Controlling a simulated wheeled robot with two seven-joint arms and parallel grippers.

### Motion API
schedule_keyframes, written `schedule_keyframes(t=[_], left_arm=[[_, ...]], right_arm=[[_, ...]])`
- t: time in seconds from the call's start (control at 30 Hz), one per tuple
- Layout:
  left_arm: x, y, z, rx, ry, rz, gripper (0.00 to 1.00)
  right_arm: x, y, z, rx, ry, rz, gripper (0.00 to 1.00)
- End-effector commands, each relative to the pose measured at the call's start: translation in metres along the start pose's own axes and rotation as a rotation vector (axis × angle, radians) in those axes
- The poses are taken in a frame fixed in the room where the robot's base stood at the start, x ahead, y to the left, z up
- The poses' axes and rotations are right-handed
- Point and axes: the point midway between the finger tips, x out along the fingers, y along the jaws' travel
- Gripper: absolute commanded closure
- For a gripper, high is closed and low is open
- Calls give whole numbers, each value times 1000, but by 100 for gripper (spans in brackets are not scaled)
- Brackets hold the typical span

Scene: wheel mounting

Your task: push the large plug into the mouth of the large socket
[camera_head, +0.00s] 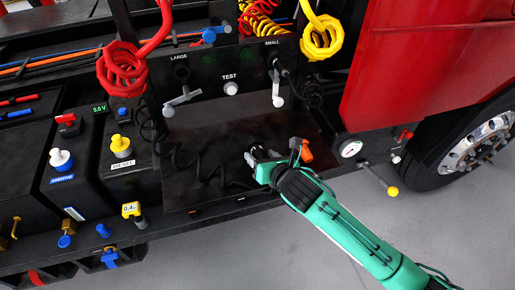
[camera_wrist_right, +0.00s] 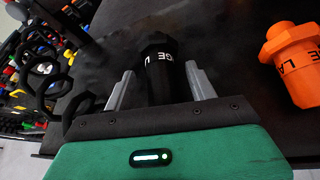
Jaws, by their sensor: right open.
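A black plug (camera_wrist_right: 158,60) with white letters ending in "GE" lies on the dark panel in the right wrist view. My right gripper (camera_wrist_right: 160,82) is open, its two grey fingers on either side of this plug with small gaps. In the head view, my right gripper (camera_head: 258,155) is low over the panel, and it mostly hides the plug. An orange plug-like piece (camera_wrist_right: 292,60) marked "LA" lies to the right, and it also shows in the head view (camera_head: 306,151). The large socket (camera_head: 181,73) is at the upper left, under the "LARGE" label, apart from the gripper. My left gripper is not in view.
A grey lever (camera_head: 182,98) hangs below the large socket, and another (camera_head: 277,97) is below the small side, where a black cable is attached. A coiled black cable (camera_head: 185,165) lies left of the gripper. A gauge (camera_head: 350,149) and yellow-knobbed rod (camera_head: 392,191) are at the right.

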Motion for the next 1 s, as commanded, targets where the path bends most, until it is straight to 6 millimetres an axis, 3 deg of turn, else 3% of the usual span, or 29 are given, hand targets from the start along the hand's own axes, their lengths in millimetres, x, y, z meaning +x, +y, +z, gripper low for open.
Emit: schedule_keyframes(t=[0.13, 0.37, 0.67, 1.0], left_arm=[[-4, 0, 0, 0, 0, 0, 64], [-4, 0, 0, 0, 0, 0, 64], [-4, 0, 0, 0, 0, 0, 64], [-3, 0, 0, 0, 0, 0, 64]], right_arm=[[10, 0, 0, 1, 0, 0, 43], [12, 0, 0, 0, 0, 0, 43], [12, 0, 0, 0, 0, 0, 98], [10, 1, 3, -1, -3, 1, 99]])
